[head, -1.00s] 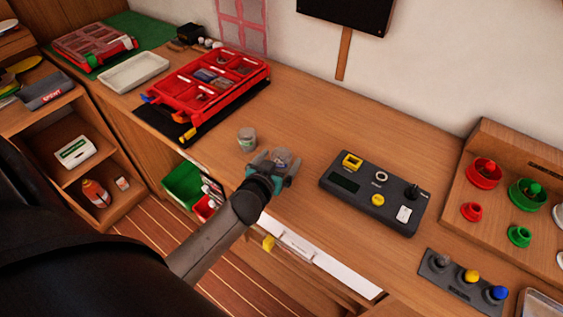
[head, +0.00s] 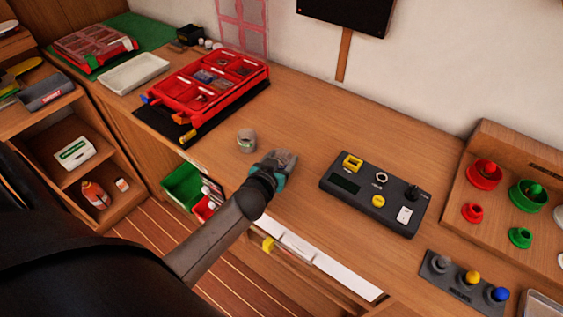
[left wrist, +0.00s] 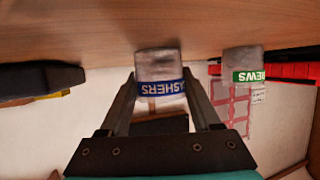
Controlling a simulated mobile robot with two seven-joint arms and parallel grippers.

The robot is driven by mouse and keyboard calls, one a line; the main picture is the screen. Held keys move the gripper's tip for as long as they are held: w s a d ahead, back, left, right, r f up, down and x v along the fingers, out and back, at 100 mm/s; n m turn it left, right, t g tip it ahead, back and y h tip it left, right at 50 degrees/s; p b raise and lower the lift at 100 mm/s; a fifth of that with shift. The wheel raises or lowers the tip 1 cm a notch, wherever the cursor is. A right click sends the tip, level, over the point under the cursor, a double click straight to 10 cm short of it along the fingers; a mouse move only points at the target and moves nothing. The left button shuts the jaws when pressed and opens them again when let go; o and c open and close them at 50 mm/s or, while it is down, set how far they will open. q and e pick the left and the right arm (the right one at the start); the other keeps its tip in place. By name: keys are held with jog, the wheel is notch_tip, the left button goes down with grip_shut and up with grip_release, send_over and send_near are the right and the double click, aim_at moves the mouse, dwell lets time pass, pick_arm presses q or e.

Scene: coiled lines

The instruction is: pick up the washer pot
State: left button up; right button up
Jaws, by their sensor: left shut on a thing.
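The washer pot (left wrist: 160,67), a small grey, translucent pot with a blue "WASHERS" label, sits between the two fingers of my left gripper (left wrist: 162,88) in the left wrist view. The fingers are shut on its sides. In the head view my left gripper (head: 278,162) is over the bench near its front edge and hides most of the pot. The pot is at the bench top; I cannot tell whether it touches the wood. My right gripper is not in view.
A similar pot with a green label, the screw pot (head: 246,141), stands close by on the left; it also shows in the left wrist view (left wrist: 242,64). A dark control box (head: 374,194) lies to the right. A red divided case (head: 205,85) is at the back left. The bench behind is clear.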

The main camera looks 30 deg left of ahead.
pick_arm(q)
jog(key=c, duration=0.4)
jog(key=shift+r, duration=0.1)
jog(key=shift+c, duration=0.2)
